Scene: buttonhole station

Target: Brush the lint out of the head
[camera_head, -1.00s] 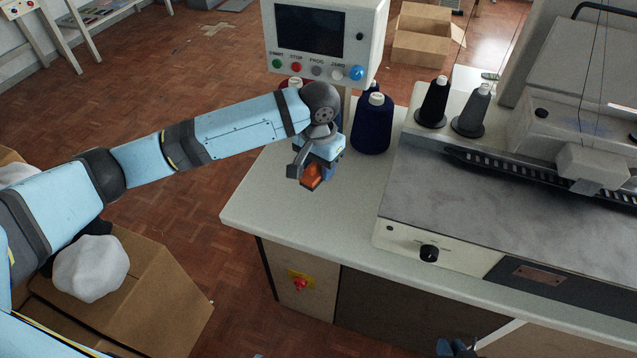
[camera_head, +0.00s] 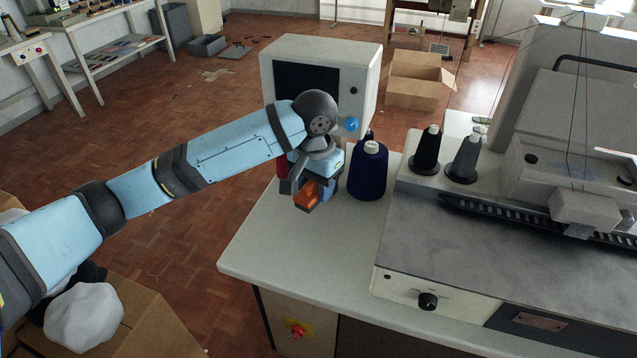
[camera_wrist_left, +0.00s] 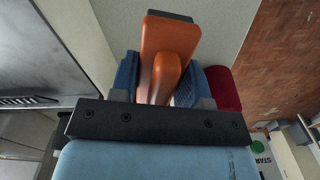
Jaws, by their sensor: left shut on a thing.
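My left gripper (camera_head: 312,184) is shut on an orange-brown brush (camera_head: 306,198) and holds it in front of the control box, above the left part of the table. In the left wrist view the brush (camera_wrist_left: 168,40) sits between the two blue fingers (camera_wrist_left: 160,85) and has a dark strip along its far end. Its bristles cannot be made out clearly. The machine head (camera_head: 585,210) is a pale block over the grey bed at the right, well apart from the brush. Lint is too small to see. My right gripper is not in view.
A control box (camera_head: 318,60) stands behind my left gripper. A navy thread cone (camera_head: 368,172) is close to its right. A black cone (camera_head: 427,152) and a grey cone (camera_head: 464,160) stand behind the machine bed (camera_head: 470,250). The table's front left (camera_head: 300,250) is clear.

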